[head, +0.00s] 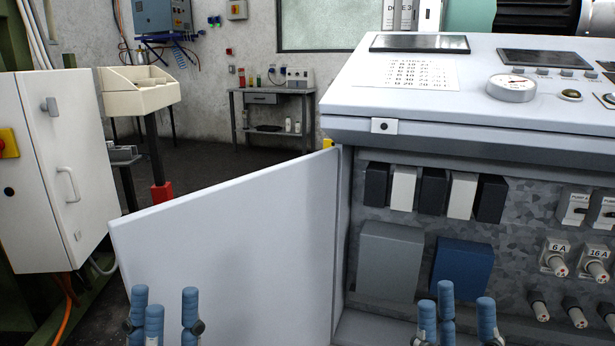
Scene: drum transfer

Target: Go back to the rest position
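My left gripper (168,298) is at the bottom edge, in front of the open white cabinet door (225,240). Its blue fingers point up and stand apart, with nothing seen between them. My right gripper (463,300) is at the bottom edge, in front of the lower part of the open control cabinet (340,325). Its blue fingers also point up with a gap between them, and no object shows in it. The lower parts of both grippers and both arms are out of view.
The control cabinet holds a grey box (390,262), a blue box (462,270), and several fuses and switches. A gauge (512,88) sits on its sloped top. A white wall box (58,165) stands left. A small table (273,110) is at the back, with dark floor before it.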

